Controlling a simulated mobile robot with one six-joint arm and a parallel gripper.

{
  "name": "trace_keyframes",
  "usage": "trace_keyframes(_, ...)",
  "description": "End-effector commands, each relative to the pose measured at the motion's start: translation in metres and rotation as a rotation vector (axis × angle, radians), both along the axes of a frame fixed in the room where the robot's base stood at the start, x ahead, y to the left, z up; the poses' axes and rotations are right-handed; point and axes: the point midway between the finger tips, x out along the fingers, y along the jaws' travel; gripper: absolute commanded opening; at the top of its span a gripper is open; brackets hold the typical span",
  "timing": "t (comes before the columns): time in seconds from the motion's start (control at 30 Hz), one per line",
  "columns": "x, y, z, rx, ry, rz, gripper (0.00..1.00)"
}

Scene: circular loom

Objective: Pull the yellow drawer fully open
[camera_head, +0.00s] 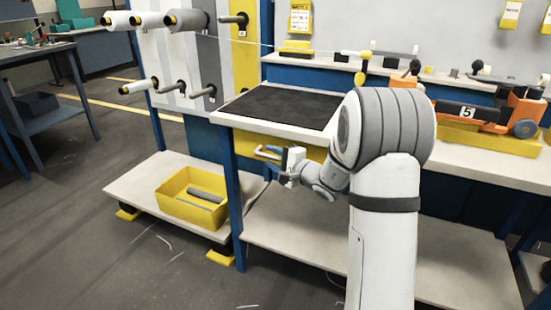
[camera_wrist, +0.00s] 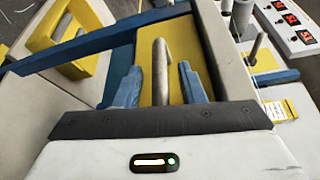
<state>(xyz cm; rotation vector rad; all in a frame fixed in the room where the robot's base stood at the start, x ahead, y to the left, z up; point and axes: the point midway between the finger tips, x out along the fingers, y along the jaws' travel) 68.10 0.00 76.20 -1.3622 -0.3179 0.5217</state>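The yellow drawer (camera_head: 308,149) sits under the edge of the black-matted worktable (camera_head: 280,107); its front looks about flush with the table frame. Its pale bar handle (camera_head: 267,151) sticks out at the left part of the front. My gripper (camera_head: 279,156) is at the handle, partly hidden by my wrist. In the wrist view, the two blue fingers of my gripper (camera_wrist: 160,70) stand apart, one on each side of the handle (camera_wrist: 161,70). Gaps show between the handle and both fingers. The yellow drawer front (camera_wrist: 178,85) lies behind them.
A yellow bin (camera_head: 190,198) with grey rolls stands on the low shelf (camera_head: 130,190) at left. A blue table leg (camera_head: 233,200) is left of my gripper. Spools (camera_head: 187,20) on pegs are above left. Open floor lies in front at left.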

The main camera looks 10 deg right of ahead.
Motion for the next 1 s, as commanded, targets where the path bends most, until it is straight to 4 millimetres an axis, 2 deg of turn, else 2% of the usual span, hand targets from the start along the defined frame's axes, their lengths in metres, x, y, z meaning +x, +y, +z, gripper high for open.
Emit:
trace_keyframes(0.07, 0.0, 0.0, 0.0, 0.0, 0.0, 0.0, 0.3)
trace_keyframes(0.43, 0.0, -0.001, 0.0, 0.0, 0.0, -0.001, 0.0)
trace_keyframes(0.73, -0.001, -0.001, -0.001, 0.0, 0.001, -0.001, 0.0)
trace_keyframes(0.77, 0.0, -0.011, -0.001, -0.001, 0.0, -0.004, 0.0)
trace_keyframes(1.0, -0.004, 0.004, -0.004, -0.001, 0.002, -0.002, 0.0)
